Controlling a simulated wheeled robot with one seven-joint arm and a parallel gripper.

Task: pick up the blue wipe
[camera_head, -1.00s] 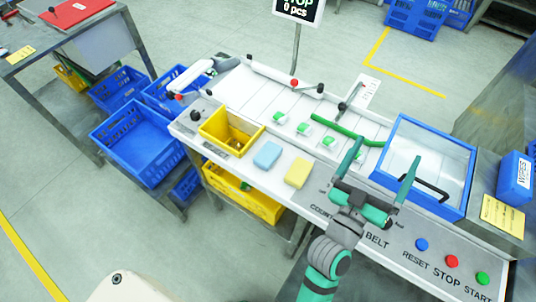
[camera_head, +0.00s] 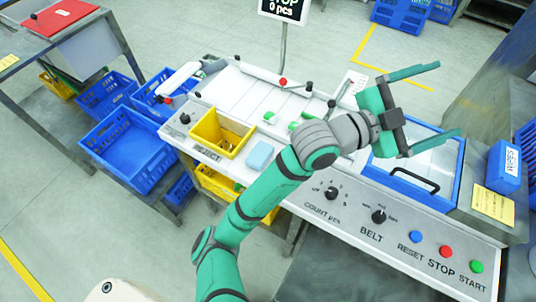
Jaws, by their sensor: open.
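The blue wipe (camera_head: 260,155) is a small light-blue pad lying flat on the white front ledge of the machine, just right of the yellow bin. My arm crosses the picture just right of it and does not cover most of it. My gripper (camera_head: 448,100) is open and empty, far up and right of the wipe, above the blue-framed clear lid, with its fingers pointing right.
A yellow bin (camera_head: 220,132) stands left of the wipe. A blue-framed lid (camera_head: 425,185) with a black handle lies below my gripper. A blue box (camera_head: 505,168) with a label stands at the right. Knobs and coloured buttons line the front panel (camera_head: 375,232).

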